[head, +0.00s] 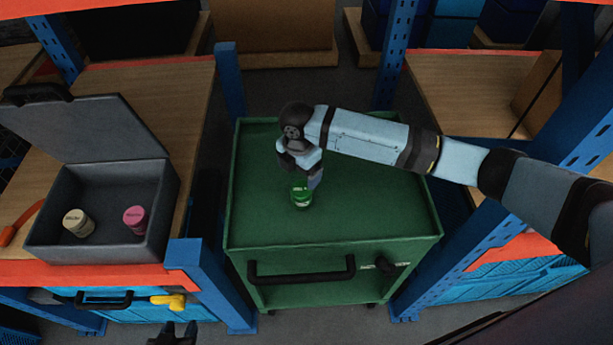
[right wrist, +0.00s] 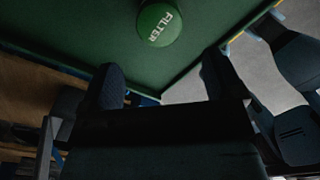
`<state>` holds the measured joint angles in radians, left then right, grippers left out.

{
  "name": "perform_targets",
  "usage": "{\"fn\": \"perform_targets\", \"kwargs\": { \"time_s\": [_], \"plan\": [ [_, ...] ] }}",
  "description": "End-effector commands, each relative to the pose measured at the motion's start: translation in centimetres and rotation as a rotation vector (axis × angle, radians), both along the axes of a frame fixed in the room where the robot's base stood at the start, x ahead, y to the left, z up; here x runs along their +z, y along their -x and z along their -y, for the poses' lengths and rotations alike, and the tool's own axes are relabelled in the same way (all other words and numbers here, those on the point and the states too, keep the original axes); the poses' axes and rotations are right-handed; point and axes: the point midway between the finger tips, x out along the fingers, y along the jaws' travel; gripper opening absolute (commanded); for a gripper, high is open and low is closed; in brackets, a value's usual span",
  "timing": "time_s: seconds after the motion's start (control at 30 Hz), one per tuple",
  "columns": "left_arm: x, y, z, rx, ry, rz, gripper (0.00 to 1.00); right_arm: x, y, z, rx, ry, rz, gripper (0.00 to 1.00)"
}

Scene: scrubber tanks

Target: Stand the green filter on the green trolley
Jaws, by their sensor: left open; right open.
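The green filter (head: 301,197) is on the top of the green trolley (head: 385,220), inside its raised rim. In the right wrist view the filter (right wrist: 158,25) shows its round top with the word FILTER, and it looks upright. My right gripper (head: 306,181) is just above and beside the filter in the head view. In the right wrist view my right gripper (right wrist: 160,72) has its fingers apart with nothing between them, and the filter lies beyond the tips. My left gripper (head: 175,335) is open and empty at the bottom edge, partly cut off.
An open grey case (head: 105,245) on the left shelf holds a cream filter (head: 77,222) and a pink filter (head: 135,219). Blue posts (head: 205,280) flank the trolley. A black handle (head: 300,272) is on its front. Most of the trolley top is clear.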

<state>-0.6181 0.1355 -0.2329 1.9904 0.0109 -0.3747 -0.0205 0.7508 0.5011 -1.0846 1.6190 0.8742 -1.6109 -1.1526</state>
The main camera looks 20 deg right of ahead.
Motion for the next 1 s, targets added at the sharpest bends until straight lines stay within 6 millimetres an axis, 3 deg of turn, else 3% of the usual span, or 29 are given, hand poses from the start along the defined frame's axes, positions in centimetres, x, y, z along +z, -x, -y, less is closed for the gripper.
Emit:
{"fn": "perform_targets", "kwargs": {
  "time_s": [0.17,0.27,0.5,0.63,0.77,1.0],
  "plan": [
    [0.1,-0.1,0.0,0.0,0.0,0.003,0.43,-0.1,0.4,-0.5,-0.009,-0.018,0.005,0.87],
    [0.1,-0.1,0.0,-0.001,-0.001,0.004,0.43,-1.2,1.5,-2.2,-0.051,-0.081,0.027,0.87],
    [0.2,-0.2,-0.2,0.001,-0.002,0.007,0.43,-4.0,6.7,-8.7,-0.359,-0.429,0.126,0.87],
    [0.2,-0.2,-0.3,0.002,-0.003,0.007,0.43,-4.2,9.3,-10.3,-0.6,-0.637,0.174,0.87],
    [0.2,-0.2,-0.3,0.003,-0.004,0.006,0.43,-5.0,11.5,-9.5,-0.867,-0.803,0.213,0.87],
    [0.1,-0.2,-0.2,0.002,-0.004,0.004,0.43,-9.0,17.1,-3.4,-1.349,-0.974,0.302,0.87]
  ]
}}
